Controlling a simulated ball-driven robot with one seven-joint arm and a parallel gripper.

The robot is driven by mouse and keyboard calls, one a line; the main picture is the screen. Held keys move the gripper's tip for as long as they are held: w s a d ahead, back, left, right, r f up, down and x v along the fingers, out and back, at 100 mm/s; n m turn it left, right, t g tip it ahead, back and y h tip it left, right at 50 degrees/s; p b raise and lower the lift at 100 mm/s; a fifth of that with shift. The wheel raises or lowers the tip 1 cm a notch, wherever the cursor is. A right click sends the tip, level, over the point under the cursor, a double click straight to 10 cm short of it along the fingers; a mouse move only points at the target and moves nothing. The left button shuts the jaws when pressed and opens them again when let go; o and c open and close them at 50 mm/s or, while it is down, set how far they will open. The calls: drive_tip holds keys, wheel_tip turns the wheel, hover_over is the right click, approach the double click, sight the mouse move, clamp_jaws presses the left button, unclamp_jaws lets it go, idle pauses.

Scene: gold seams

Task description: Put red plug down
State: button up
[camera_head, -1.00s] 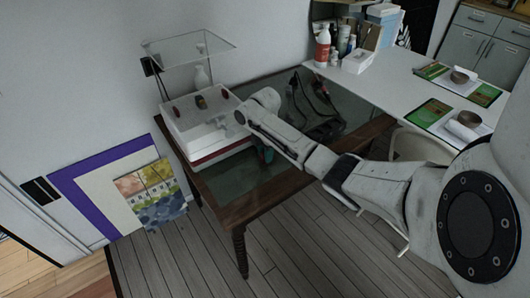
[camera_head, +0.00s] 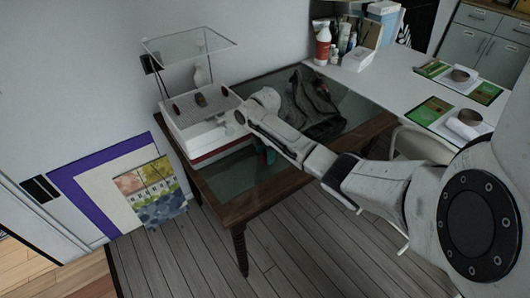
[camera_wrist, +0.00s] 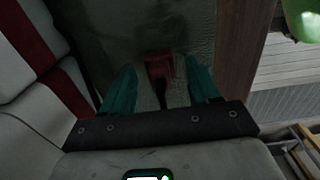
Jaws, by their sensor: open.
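The red plug (camera_wrist: 160,66) shows in the wrist view, with a dark lead running from it toward my gripper's base. It appears to lie on the glass tabletop. My gripper (camera_wrist: 160,74) is open, its teal fingers standing apart on either side of the plug with gaps visible. In the head view my gripper (camera_head: 267,156) is low over the front of the glass-topped table (camera_head: 240,178), mostly hidden behind my arm. The plug cannot be made out in that view.
A white box with a red stripe (camera_head: 205,137) stands left of my gripper, small objects on top and a clear shelf (camera_head: 188,45) above. A dark crumpled item (camera_head: 318,102) lies behind my arm. A white table (camera_head: 385,88) adjoins at the right.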

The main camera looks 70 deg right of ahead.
sight(265, 152)
wheel_tip(265, 152, up, 13)
idle(0.4)
idle(0.5)
